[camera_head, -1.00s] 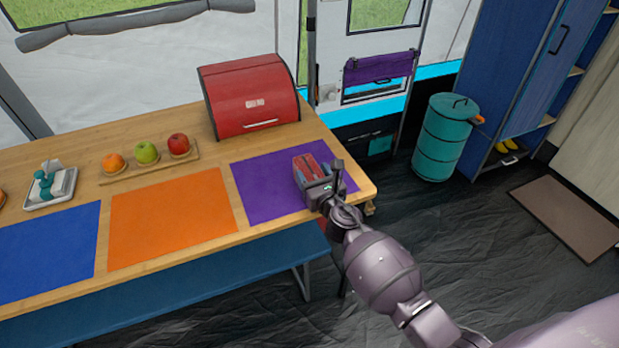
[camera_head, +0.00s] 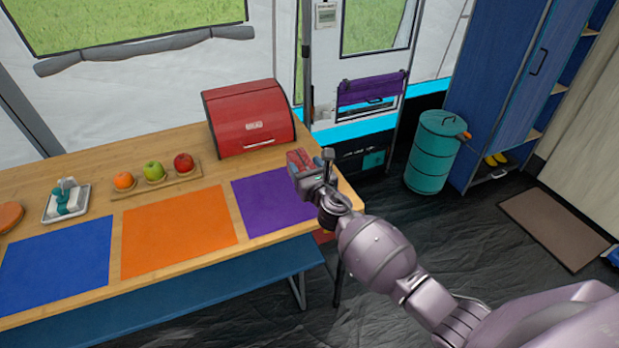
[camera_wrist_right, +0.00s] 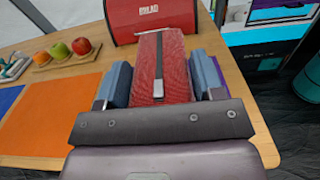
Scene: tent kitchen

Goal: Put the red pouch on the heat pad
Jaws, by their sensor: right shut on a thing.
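My right gripper (camera_head: 312,170) is shut on the red pouch (camera_head: 299,158) near the table's right end. In the right wrist view the pouch (camera_wrist_right: 162,72) sits between the two blue-grey fingers, with a dark strip along its top. The pouch shows over the far right part of the purple mat (camera_head: 262,205) and seems raised above the table. An orange mat (camera_head: 180,230) and a blue mat (camera_head: 58,262) lie to its left. I cannot tell which flat mat is the heat pad. My left gripper is not in view.
A red bread box (camera_head: 250,120) stands just behind the pouch. A wooden tray (camera_head: 190,179) with three fruits and a small grey tray (camera_head: 84,203) stand further left. A blue bench (camera_head: 220,285) runs along the table's front (camera_head: 345,205). The orange and blue mats are clear.

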